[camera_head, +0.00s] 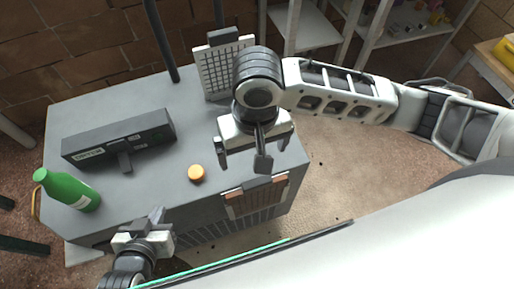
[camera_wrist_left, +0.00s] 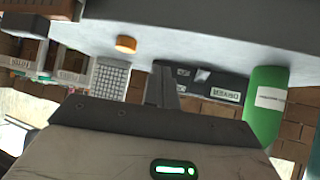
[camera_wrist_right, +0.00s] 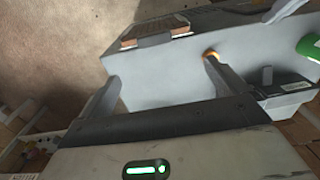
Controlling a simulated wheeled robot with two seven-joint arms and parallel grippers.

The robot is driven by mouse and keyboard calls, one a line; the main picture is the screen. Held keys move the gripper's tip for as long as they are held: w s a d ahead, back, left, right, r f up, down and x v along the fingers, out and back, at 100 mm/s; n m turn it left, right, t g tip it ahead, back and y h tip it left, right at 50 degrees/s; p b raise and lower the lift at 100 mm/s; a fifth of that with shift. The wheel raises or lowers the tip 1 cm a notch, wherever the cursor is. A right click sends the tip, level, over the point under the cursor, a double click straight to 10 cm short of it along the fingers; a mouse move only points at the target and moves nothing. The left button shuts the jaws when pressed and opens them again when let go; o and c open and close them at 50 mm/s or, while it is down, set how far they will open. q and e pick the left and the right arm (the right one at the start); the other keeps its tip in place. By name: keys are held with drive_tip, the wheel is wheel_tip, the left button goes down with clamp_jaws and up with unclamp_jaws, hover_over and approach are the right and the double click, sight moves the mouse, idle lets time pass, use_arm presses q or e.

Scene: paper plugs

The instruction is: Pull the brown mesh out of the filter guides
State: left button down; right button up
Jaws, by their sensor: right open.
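The brown mesh (camera_head: 257,199) sits in the front face of the grey cabinet (camera_head: 180,188), below the top edge, with a dark tab (camera_head: 265,183) between orange-brown strips. In the right wrist view the brown mesh (camera_wrist_right: 152,31) lies at the top, beyond the fingers. My right gripper (camera_head: 255,158) is open and empty, above the cabinet's right front edge; in the head view it is just above the mesh, apart from it. My left gripper (camera_head: 159,212) is shut and empty near the front left edge. Its fingers are together in the left wrist view (camera_wrist_left: 160,72). The guides are mostly hidden.
On the cabinet top are a dark labelled device (camera_head: 118,140), a green bottle (camera_head: 68,190) and an orange knob (camera_head: 196,173). A pale grid panel (camera_head: 216,73) with a dark handle stands at the back. Shelves (camera_head: 390,25) are behind; floor is clear at right.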

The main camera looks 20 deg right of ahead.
drive_tip(key=b, duration=0.2)
approach(257, 182)
wheel_tip(257, 182, down, 9)
drive_tip(key=shift+a, duration=0.15)
idle(0.3)
drive_tip(key=c, duration=1.2)
